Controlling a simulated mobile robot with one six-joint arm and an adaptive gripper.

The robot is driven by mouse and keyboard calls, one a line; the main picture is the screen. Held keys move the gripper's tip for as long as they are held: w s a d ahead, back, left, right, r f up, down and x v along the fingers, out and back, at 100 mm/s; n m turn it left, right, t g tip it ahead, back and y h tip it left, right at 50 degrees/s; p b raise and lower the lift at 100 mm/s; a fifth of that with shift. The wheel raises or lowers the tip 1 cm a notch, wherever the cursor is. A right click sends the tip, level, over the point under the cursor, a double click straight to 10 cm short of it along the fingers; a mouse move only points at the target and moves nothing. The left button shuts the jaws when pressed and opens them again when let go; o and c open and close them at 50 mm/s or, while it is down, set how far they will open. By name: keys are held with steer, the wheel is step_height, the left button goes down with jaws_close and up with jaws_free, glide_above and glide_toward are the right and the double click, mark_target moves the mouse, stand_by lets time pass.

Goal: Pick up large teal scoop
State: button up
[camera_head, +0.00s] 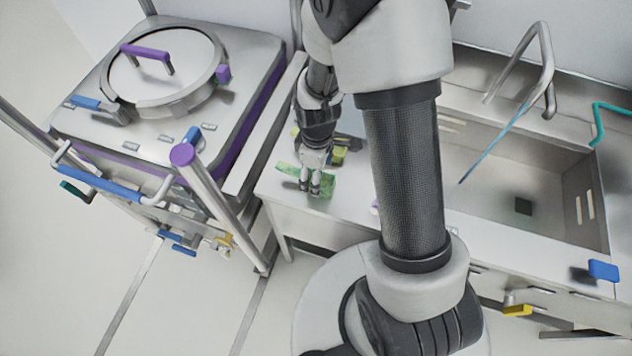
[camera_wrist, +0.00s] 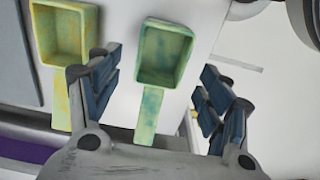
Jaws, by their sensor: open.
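A green scoop with teal mottling (camera_wrist: 164,52) lies on the counter in the middle of the wrist view, its handle toward my wrist. It also shows in the head view (camera_head: 323,186), partly hidden by my gripper. It is the most teal-looking scoop in view. My gripper (camera_head: 310,188) points down over it. In the wrist view my gripper (camera_wrist: 157,85) is open, with one finger on each side of the scoop's handle and nothing held. I cannot tell how far the fingertips are above the counter.
A yellow-green scoop (camera_wrist: 62,33) lies close by on the left in the wrist view; it shows behind my gripper in the head view (camera_head: 339,155). The sink (camera_head: 540,185) is to the right. A wheeled vessel with a lid (camera_head: 165,65) stands left of the counter.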

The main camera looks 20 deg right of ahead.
mark_target(328, 181)
step_height(328, 181, down, 4)
steer(key=shift+w+a+b, duration=0.15)
steer(key=shift+b, duration=0.25)
steer(key=shift+c, duration=0.4)
steer(key=c, duration=1.1)
